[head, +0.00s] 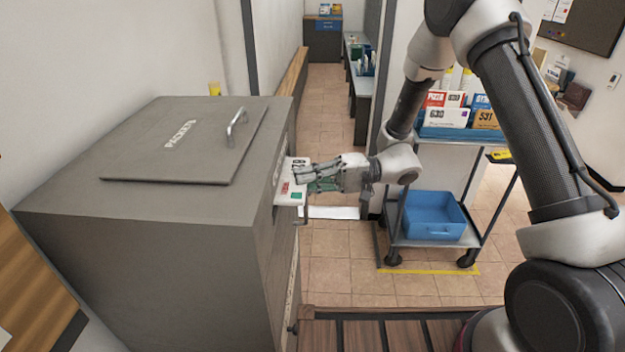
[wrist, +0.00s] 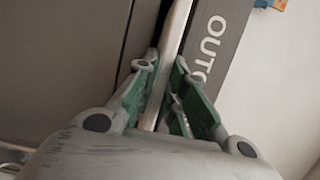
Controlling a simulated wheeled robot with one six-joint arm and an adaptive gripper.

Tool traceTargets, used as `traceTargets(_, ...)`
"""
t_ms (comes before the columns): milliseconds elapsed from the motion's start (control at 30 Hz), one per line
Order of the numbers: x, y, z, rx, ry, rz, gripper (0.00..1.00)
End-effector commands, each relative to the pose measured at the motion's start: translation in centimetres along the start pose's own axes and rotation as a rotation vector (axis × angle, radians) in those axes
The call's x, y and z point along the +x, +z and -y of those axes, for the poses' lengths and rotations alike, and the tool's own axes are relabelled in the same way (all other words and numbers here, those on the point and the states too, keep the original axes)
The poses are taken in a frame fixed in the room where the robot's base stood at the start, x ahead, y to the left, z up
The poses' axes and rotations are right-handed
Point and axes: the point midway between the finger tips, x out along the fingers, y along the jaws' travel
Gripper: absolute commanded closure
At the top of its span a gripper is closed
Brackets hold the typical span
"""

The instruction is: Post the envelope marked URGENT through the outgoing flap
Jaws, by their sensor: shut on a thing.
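My gripper (head: 316,178) is shut on a white envelope (head: 290,199) beside the right face of the large grey mailbox (head: 150,225). The envelope carries a red mark and a green patch; its lettering is too small to read. In the wrist view the envelope (wrist: 176,35) shows nearly edge-on between the green finger pads of my gripper (wrist: 165,85). A grey strip lettered "OUTG" (wrist: 222,48) lies just right of it, with a dark gap on its left. I cannot tell whether the envelope's far edge is inside the opening.
The mailbox top has a lid marked PACKETS (head: 185,132) with a metal handle. A trolley (head: 420,243) at the right holds a blue tub (head: 432,215) below and several envelopes above. A tiled aisle (head: 330,115) runs back between them.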

Motion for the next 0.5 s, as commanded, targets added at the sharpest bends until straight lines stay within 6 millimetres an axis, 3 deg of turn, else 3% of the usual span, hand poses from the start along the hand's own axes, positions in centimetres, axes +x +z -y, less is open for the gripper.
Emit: traceTargets(500, 2.5, -0.8, 0.0, -0.002, 0.0, 0.0, 1.0)
